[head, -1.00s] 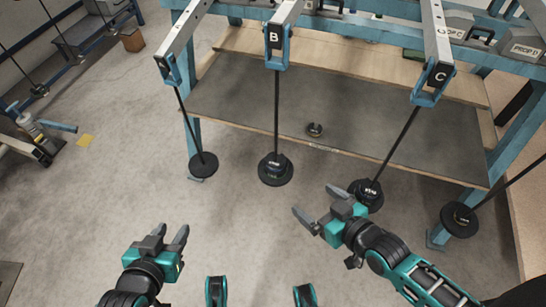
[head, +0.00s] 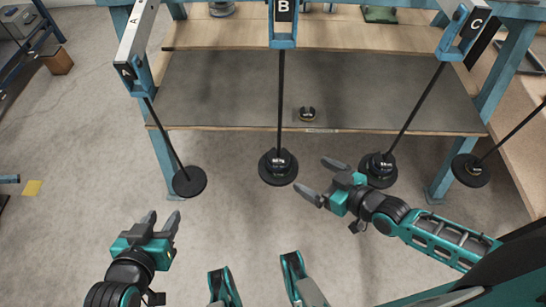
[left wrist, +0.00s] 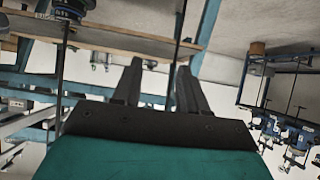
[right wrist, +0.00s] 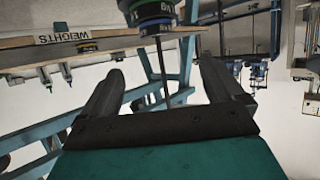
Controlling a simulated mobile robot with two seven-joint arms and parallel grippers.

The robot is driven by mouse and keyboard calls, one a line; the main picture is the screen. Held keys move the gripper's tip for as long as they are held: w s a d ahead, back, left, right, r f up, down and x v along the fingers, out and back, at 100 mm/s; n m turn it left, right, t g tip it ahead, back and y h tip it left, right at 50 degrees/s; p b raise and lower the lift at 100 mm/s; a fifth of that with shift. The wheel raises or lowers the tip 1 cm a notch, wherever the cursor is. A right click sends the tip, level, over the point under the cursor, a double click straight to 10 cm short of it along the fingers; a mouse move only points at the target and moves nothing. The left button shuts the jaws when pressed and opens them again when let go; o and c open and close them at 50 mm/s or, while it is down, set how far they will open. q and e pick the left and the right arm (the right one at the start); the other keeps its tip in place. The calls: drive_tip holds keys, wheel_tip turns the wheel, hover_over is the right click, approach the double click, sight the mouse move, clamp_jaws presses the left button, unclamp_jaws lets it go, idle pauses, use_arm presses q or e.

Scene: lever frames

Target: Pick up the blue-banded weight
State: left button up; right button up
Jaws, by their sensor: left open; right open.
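A small dark weight (head: 307,113) stands on the grey shelf mat near its front edge; its band colour is too small to read in the head view. In the right wrist view, a hanging stack (right wrist: 152,12) shows green and blue bands, and a small weight (right wrist: 88,46) at the shelf edge seems to carry a bluish band. My right gripper (head: 322,179) is open and empty, between and in front of hangers B and C, apart from their weights. My left gripper (head: 163,223) is open and empty, low at the left, in front of hanger A.
Another hangs at the right (head: 470,170). The shelf (head: 220,90) lies behind the rods, between blue frame legs (head: 164,160). The floor in front is clear.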

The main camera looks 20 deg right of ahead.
sight(283, 159)
drive_tip(key=b+x, duration=0.2)
drive_tip(key=x, duration=0.2)
drive_tip(key=b+x, duration=0.1)
drive_tip(key=x, duration=0.3)
drive_tip(key=f+b+x, duration=0.1)
drive_tip(key=b+x, duration=0.1)
drive_tip(key=x, duration=0.2)
drive_tip(key=shift+w+d+b, duration=0.1)
drive_tip(key=shift+d+b, duration=0.1)
drive_tip(key=shift+b, duration=0.1)
drive_tip(key=shift+w+a+f, duration=0.15)
drive_tip(key=shift+w+a, duration=0.05)
drive_tip(key=shift+w, duration=0.15)
use_arm(q)
drive_tip(key=f, duration=0.1)
drive_tip(key=d+f, duration=0.1)
drive_tip(key=f, duration=0.1)
drive_tip(key=shift+w+d+f, duration=0.2)
drive_tip(key=shift+d+f, duration=0.05)
drive_tip(key=shift+d, duration=0.05)
use_arm(e)
drive_tip(key=c, duration=1.3)
use_arm(q)
drive_tip(key=shift+a, duration=0.15)
